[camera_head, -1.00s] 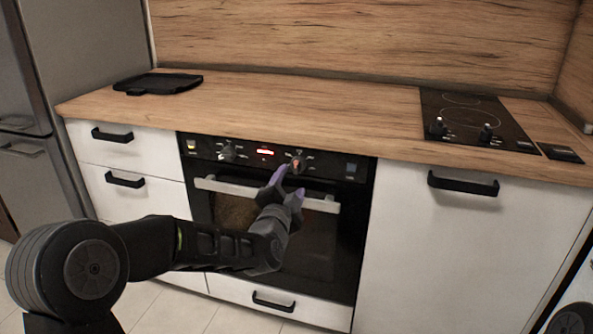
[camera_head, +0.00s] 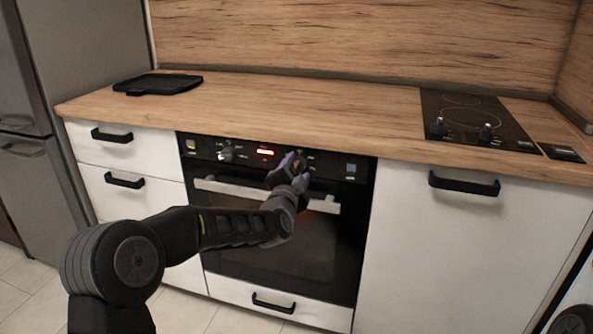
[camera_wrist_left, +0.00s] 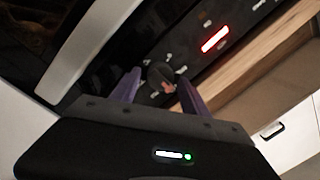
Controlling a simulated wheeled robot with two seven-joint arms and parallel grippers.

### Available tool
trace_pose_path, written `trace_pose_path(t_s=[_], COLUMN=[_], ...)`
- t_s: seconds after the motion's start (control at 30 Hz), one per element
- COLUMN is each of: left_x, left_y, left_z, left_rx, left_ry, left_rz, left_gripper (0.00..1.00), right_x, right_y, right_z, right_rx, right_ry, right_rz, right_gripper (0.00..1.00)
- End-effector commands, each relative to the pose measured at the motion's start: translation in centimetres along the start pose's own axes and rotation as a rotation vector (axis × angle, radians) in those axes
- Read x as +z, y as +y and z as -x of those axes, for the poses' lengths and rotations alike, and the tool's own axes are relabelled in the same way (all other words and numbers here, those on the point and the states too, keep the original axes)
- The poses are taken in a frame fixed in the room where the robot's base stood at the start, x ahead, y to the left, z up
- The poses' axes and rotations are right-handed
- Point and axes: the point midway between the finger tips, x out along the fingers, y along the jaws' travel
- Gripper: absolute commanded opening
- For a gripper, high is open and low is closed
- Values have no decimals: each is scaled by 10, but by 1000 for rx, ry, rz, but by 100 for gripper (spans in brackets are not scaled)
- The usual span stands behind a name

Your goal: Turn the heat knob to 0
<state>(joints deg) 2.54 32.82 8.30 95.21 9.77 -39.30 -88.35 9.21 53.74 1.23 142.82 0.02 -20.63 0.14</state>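The oven (camera_head: 270,248) is built in under the counter, with a dark control panel along its top. The right knob (camera_head: 299,163) is partly hidden behind my left gripper (camera_head: 289,166) in the head view. In the left wrist view the knob (camera_wrist_left: 161,76), with a reddish mark, sits between the two purple fingers of my left gripper (camera_wrist_left: 160,92). The fingers are apart, one on each side of it; I cannot tell whether they touch it. A second knob (camera_head: 227,154) is at the panel's left. The knob's printed numbers are too small to read. My right gripper is not in view.
A red lit display (camera_head: 265,152) is between the knobs. The oven's handle bar (camera_head: 232,188) runs just below the panel, behind my left arm. A black tray (camera_head: 158,83) lies on the wooden counter (camera_head: 310,106). A cooktop (camera_head: 470,118) with its own knobs is at the right.

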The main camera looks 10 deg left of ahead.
Motion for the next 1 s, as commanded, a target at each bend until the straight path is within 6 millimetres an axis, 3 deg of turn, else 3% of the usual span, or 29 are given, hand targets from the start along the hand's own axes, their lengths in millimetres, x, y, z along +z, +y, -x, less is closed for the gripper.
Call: trace_pose_path(t_s=[0.6, 1.0], left_x=[0, 0], left_y=[0, 1], left_z=[0, 0], left_rx=[0, 4], left_ry=[0, -2], left_rz=[0, 31], left_gripper=[2, 0], right_x=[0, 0], right_y=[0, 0], right_z=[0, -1], right_rx=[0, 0], right_ry=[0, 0], right_rz=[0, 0], right_gripper=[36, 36])
